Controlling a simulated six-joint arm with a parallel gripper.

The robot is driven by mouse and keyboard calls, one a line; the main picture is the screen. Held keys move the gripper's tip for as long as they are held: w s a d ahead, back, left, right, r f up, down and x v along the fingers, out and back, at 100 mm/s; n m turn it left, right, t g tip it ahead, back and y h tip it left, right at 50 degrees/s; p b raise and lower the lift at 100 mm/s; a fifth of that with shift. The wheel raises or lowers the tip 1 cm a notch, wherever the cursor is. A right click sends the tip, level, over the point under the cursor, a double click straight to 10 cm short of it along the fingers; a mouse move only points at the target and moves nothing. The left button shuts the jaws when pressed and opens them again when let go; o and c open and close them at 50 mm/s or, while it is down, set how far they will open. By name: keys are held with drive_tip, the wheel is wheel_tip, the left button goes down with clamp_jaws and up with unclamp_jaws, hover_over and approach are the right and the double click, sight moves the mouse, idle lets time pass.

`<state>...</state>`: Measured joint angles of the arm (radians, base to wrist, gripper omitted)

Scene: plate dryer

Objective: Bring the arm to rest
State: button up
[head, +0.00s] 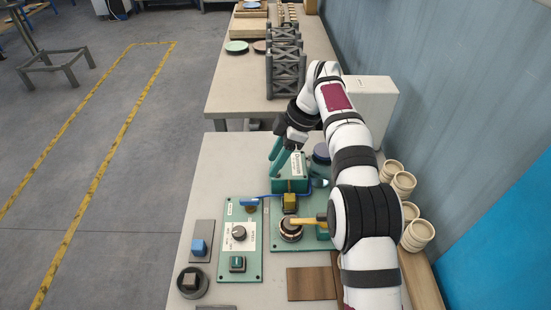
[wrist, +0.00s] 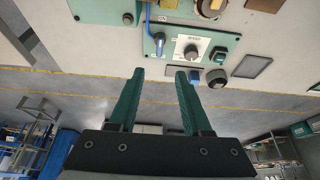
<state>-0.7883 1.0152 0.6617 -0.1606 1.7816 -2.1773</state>
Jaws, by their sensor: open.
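My gripper (head: 271,167) hangs over the near table in the head view, its two teal fingers pointing down and to the left. In the wrist view my gripper (wrist: 160,74) is open, with a clear gap between the fingers and nothing held. It is above the green panel with a dial (head: 239,232), apart from it as far as I can tell. The panel also shows in the wrist view (wrist: 170,45), beyond the fingertips.
A green box (head: 290,185) stands below my gripper. Wooden cups (head: 417,235) stand at the right by the wall. A dark rack (head: 284,70) and plates (head: 236,47) are on the far table.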

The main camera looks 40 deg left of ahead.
idle(0.3)
drive_tip(key=w+d+r+m+t, duration=0.1)
drive_tip(key=w+d+r+m, duration=0.1)
drive_tip(key=d+r+m, duration=0.3)
drive_tip(key=w+d+r+m, duration=0.1)
drive_tip(key=d+r+m, duration=0.1)
drive_tip(key=d, duration=0.5)
drive_tip(key=s+d+r+m+t, duration=0.1)
drive_tip(key=s+d+r+m, duration=0.15)
drive_tip(key=d+m, duration=0.45)
drive_tip(key=s+d+r+m, duration=0.1)
drive_tip(key=s+d+m, duration=0.25)
drive_tip(key=d, duration=0.55)
drive_tip(key=s+d+f+m, duration=0.3)
drive_tip(key=s+d+m, duration=0.4)
drive_tip(key=s, duration=0.1)
drive_tip(key=s+d+f+m+t+h, duration=0.1)
drive_tip(key=s+d+f+m, duration=0.3)
drive_tip(key=s+d+m, duration=0.2)
drive_tip(key=s+m, duration=0.2)
drive_tip(key=s, duration=0.1)
drive_tip(key=shift+d, duration=0.35)
drive_tip(key=shift+f, duration=0.1)
